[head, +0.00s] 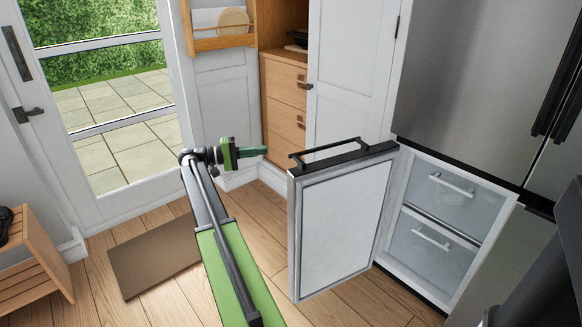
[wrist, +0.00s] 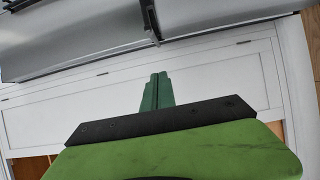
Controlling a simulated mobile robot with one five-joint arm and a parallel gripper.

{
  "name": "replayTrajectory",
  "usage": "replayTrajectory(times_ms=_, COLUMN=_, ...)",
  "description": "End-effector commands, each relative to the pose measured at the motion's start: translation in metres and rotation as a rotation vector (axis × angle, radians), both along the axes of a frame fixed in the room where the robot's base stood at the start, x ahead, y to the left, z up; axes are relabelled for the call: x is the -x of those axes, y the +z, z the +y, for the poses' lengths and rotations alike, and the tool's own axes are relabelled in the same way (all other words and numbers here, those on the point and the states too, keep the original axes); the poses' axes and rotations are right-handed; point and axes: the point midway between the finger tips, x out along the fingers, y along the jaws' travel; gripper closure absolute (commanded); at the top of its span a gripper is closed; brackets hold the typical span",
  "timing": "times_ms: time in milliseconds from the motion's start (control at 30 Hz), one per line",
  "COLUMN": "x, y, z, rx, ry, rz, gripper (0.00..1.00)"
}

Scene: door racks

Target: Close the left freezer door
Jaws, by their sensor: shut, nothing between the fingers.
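The left freezer door (head: 345,222) stands wide open in the head view, swung out from the lower part of the steel fridge. Its white inner panel faces me, and a black bar handle (head: 328,150) sits at its top edge. The open freezer compartment (head: 432,222) shows two clear drawers with white handles. My gripper (head: 262,150) is shut and empty, to the left of the door's handle and apart from it, near the far side of the door. In the wrist view the green fingers (wrist: 157,92) are together, with white cabinet panels beyond.
The steel fridge (head: 455,80) rises at the right. A tall white cabinet door (head: 350,75) and wooden drawers (head: 285,85) stand behind. A brown mat (head: 152,255) lies on the wood floor at left, by a glazed door (head: 110,100). A wooden rack (head: 30,265) stands far left.

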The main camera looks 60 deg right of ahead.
Motion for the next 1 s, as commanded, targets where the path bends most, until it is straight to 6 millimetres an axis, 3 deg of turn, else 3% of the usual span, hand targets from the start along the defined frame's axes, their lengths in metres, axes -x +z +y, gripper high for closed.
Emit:
replayTrajectory(times_ms=233, x=0.016, y=0.002, z=-0.013, rx=-0.002, ry=0.001, rz=-0.001, gripper=1.00)
replayTrajectory(times_ms=600, x=0.072, y=0.001, z=-0.068, rx=-0.003, ry=0.002, rz=-0.001, gripper=1.00)
replayTrajectory(times_ms=800, x=0.099, y=0.001, z=-0.050, rx=-0.003, ry=0.004, rz=-0.002, gripper=1.00)
replayTrajectory(times_ms=1000, x=0.105, y=0.001, z=-0.046, rx=-0.004, ry=0.005, rz=-0.002, gripper=1.00)
